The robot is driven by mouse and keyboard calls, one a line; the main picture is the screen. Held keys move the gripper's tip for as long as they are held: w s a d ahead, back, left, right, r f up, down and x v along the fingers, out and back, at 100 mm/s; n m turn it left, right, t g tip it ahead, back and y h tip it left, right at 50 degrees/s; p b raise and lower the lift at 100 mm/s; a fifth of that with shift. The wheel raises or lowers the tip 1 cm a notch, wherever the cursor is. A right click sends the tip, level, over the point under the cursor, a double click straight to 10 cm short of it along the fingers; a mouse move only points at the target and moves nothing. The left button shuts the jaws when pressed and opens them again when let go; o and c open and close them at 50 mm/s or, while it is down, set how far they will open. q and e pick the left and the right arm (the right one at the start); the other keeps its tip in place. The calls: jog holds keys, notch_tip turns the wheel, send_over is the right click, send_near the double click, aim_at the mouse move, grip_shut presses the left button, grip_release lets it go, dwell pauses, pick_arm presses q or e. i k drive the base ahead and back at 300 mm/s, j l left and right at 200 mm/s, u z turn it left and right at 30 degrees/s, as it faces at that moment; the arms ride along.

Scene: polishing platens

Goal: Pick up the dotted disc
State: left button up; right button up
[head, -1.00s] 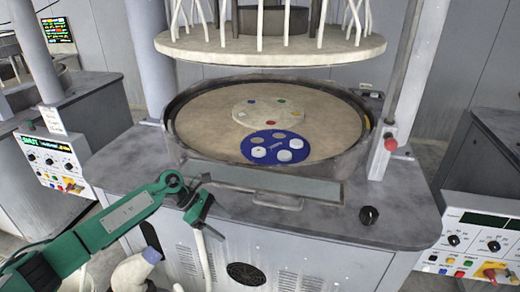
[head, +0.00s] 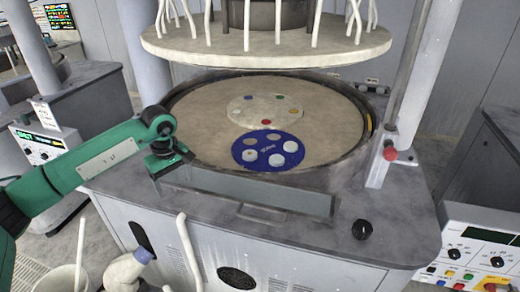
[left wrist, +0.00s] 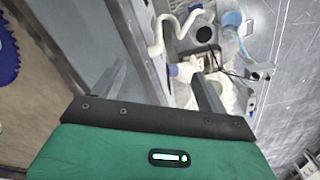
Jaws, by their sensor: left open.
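The cream disc with coloured dots (head: 265,111) lies flat on the round tan platen (head: 207,118), towards its middle. Its dots are red, blue, green, yellow and white. A blue disc (head: 268,150) with white round pieces and pale spots lies in front of it, close to the platen's near rim. My left gripper (head: 166,160) is over the machine's front left edge, left of both discs and apart from them. It is open and empty. The left wrist view shows the blue disc's edge (left wrist: 8,62) at far left; the dotted disc is not seen there. My right gripper is not in view.
A raised rim (head: 330,166) surrounds the platen. A pale upper plate (head: 265,42) with white hoses hangs above it. A clear panel with a handle (head: 262,214) and a black knob (head: 362,229) are at the front. A post (head: 402,100) stands at right.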

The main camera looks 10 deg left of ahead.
aim_at(248, 155)
jog(key=i+l, duration=0.75)
jog(key=i, duration=0.2)
